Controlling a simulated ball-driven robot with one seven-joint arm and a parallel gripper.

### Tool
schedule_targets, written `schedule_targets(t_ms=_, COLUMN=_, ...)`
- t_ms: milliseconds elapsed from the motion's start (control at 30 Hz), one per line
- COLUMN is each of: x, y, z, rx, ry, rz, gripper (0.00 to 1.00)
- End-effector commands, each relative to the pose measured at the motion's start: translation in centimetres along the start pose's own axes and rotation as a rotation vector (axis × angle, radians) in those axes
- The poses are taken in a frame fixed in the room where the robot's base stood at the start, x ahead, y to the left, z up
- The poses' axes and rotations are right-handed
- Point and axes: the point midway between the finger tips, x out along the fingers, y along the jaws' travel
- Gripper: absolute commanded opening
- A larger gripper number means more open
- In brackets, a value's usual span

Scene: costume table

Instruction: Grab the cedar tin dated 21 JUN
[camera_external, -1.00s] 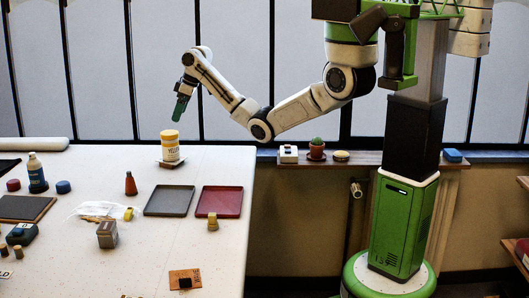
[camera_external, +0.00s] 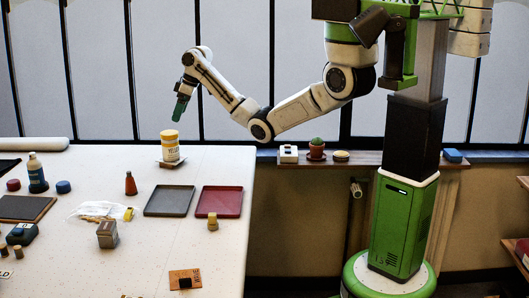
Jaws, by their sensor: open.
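No date of 21 JUN can be read on anything in view, so I cannot tell which thing is the cedar tin.
A grey tray (camera_external: 170,201) and a red tray (camera_external: 220,202) lie empty in front of the yellow-lidded tin. A clear bag (camera_external: 88,211) and a small brass-coloured piece (camera_external: 212,222) lie nearer. The table's right edge is close.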

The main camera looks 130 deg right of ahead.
Motion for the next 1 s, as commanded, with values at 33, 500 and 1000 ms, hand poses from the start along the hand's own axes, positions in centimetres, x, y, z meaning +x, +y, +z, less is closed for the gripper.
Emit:
schedule_targets(t_ms=33, x=0.0, y=0.0, z=0.0, rx=0.000, ry=0.000, rz=0.000, gripper=1.00)
schedule_targets(t_ms=500, x=0.0, y=0.0, z=0.0, rx=0.000, ry=0.000, rz=0.000, gripper=0.96)
schedule_targets(t_ms=1000, x=7.8, y=-31.2, z=-10.0, rx=-0.074, ry=-0.150, rz=-0.079, gripper=0.96)
